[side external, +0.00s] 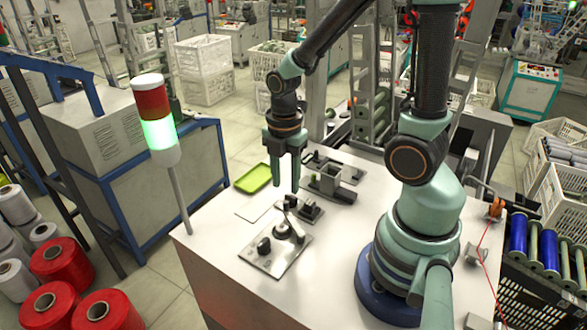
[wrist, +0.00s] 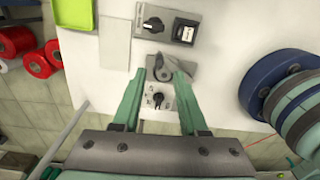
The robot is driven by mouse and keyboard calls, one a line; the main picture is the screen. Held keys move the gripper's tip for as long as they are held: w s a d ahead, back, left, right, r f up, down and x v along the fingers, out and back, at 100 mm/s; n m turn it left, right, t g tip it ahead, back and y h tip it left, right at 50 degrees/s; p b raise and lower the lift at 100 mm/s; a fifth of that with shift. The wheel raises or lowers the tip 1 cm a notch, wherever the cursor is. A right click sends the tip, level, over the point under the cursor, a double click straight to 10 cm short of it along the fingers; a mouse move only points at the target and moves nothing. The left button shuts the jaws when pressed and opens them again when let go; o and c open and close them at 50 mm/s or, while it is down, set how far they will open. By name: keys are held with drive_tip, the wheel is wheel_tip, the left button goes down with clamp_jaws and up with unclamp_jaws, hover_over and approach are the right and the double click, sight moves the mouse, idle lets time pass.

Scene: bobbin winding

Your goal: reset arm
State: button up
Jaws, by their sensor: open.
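My gripper (side external: 290,178) points down above the white worktable (side external: 220,258). Its two green fingers are apart, with nothing visible between them in the side external view. In the wrist view my gripper (wrist: 157,82) shows its fingers spread on either side of a metal control plate (wrist: 152,118) with a dark knob. The same plate (side external: 262,265) lies near the table's front in the side external view and carries a dark knob and a lever-like part. Whether the fingertips touch anything there cannot be told, but they look raised above it.
A yellow-green tray (side external: 253,178) lies at the table's back left. A signal tower (side external: 158,122) glows green at the left edge. Another fixture (side external: 330,184) stands behind the plate. A red thread (side external: 483,240) runs at the right. Red spools (side external: 62,262) stand on the floor at left.

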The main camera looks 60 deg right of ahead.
drive_tip(key=shift+r, duration=0.85)
